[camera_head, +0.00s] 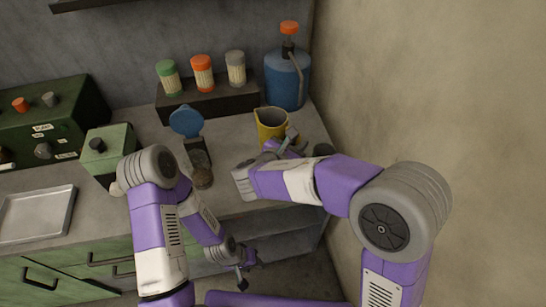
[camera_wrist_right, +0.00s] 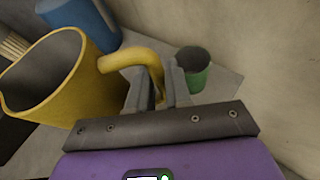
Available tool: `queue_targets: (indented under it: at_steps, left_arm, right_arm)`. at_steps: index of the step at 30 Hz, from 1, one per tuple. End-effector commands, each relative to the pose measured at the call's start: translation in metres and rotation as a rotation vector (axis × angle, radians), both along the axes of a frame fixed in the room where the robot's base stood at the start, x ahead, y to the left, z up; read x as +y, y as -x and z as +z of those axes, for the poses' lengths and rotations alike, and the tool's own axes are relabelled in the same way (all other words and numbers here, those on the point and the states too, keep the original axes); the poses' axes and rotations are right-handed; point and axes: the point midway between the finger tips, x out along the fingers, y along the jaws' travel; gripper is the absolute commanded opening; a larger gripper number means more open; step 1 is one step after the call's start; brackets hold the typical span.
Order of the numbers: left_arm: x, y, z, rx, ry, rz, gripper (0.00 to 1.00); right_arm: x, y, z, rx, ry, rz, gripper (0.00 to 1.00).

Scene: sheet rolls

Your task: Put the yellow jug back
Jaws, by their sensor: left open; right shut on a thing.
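The yellow jug (camera_head: 270,122) stands upright at the back right of the grey counter; whether its base touches the counter is hidden. It is large at the left of the right wrist view (camera_wrist_right: 62,85), with its open mouth showing and its handle (camera_wrist_right: 133,56) toward me. My right gripper (camera_head: 285,146) is shut on this handle, with its fingers (camera_wrist_right: 158,82) on either side of it. My left gripper (camera_head: 246,270) is open and empty, low in front of the counter edge.
Right of the jug is a green cup (camera_wrist_right: 193,70), close to the wall. Behind stand a blue bottle (camera_head: 287,78) and a dark rack (camera_head: 212,103) with three capped shakers. A blue-lidded item (camera_head: 187,121), green box (camera_head: 108,150) and metal tray (camera_head: 38,213) are further left.

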Motion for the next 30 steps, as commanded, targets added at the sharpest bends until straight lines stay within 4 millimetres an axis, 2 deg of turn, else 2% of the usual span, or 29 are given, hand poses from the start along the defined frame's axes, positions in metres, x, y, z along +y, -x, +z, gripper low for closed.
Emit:
queue_targets:
  at_steps: [4,10,17,24,30]
  left_arm:
    - [0.0,0.0,-0.004,0.001,0.0,0.0,0.43]
    - [0.0,0.001,-0.017,0.001,0.0,0.0,0.43]
    - [0.0,0.001,-0.025,0.001,0.0,0.0,0.43]
    - [0.0,0.0,-0.039,0.001,0.0,0.0,0.43]
    - [0.0,0.0,-0.038,0.001,0.0,0.0,0.43]
  right_arm:
    - [0.006,0.002,-0.008,0.0,0.002,-0.006,0.0]
    - [0.006,0.002,-0.041,0.001,0.002,-0.006,0.0]
    - [0.006,0.002,-0.063,-0.001,0.0,-0.005,0.0]
    - [0.006,0.002,-0.098,0.0,0.001,-0.004,0.0]
    - [0.006,0.002,-0.098,-0.002,-0.001,-0.005,0.0]
